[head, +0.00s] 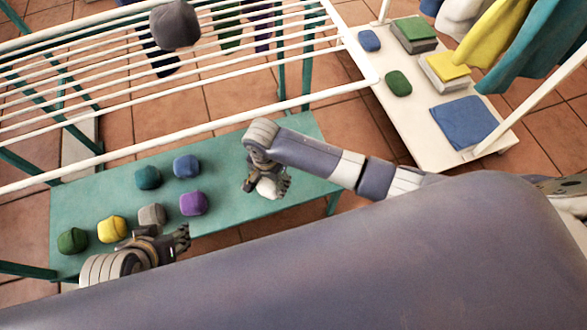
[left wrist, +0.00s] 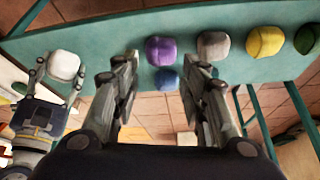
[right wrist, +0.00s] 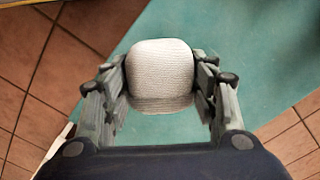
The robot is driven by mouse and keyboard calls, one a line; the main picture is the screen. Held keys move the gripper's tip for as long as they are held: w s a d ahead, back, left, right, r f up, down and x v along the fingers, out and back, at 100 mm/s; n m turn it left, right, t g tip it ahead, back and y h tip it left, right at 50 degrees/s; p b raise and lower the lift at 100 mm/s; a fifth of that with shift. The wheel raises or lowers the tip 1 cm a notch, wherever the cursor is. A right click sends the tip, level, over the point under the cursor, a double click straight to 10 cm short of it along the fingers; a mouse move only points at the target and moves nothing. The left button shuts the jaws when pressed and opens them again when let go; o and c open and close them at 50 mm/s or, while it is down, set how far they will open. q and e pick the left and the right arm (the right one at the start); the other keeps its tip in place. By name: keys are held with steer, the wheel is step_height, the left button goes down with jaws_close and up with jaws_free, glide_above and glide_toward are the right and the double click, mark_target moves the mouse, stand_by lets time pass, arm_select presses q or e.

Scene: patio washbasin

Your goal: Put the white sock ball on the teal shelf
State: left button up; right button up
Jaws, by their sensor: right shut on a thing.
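The white sock ball (head: 270,188) is between the fingers of my right gripper (head: 268,184), which is shut on it over the right part of the teal shelf (head: 300,135). The ball fills the space between the fingers in the right wrist view (right wrist: 161,75) and shows at the left of the left wrist view (left wrist: 64,65). I cannot tell whether it touches the shelf. My left gripper (head: 182,238) is open and empty, low near the shelf's front edge; its fingers stand apart in the left wrist view (left wrist: 158,88).
The shelf also holds green (head: 72,240), yellow (head: 111,228), grey (head: 152,215), purple (head: 193,203), teal (head: 148,177) and blue (head: 186,166) balls. A white drying rack (head: 60,95) stands behind, a dark grey ball (head: 175,25) on it. A white shelf (head: 435,145) with folded cloths is right.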

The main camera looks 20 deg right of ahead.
steer(key=w+d, duration=0.1)
steer(key=d, duration=0.1)
steer(key=w+d+b, duration=0.1)
steer(key=d, duration=0.2)
steer(key=w+d+b, duration=0.1)
steer(key=d, duration=0.1)
steer(key=shift+w+d+f, duration=0.1)
steer(key=shift+d+f, duration=0.25)
steer(key=shift+f, duration=0.05)
steer(key=shift+w+d, duration=0.15)
steer(key=shift+d, duration=0.2)
steer(key=f+b, duration=0.2)
steer(key=f, duration=0.1)
steer(key=shift+d+f, duration=0.2)
arm_select(q)
steer(key=w+d+r+t+h, duration=0.1)
steer(key=w+d+r+t, duration=0.2)
steer(key=w+r+t, duration=0.3)
steer(key=w+d+r+t+h, duration=0.2)
steer(key=w+d+r+t, duration=0.1)
steer(key=w+r+t, duration=0.3)
step_height(320, 180, up, 4)
steer(key=shift+w+r+m, duration=0.2)
steer(key=shift+w+m, duration=0.1)
steer(key=shift+w, duration=0.8)
arm_select(e)
steer(key=shift+f, duration=0.1)
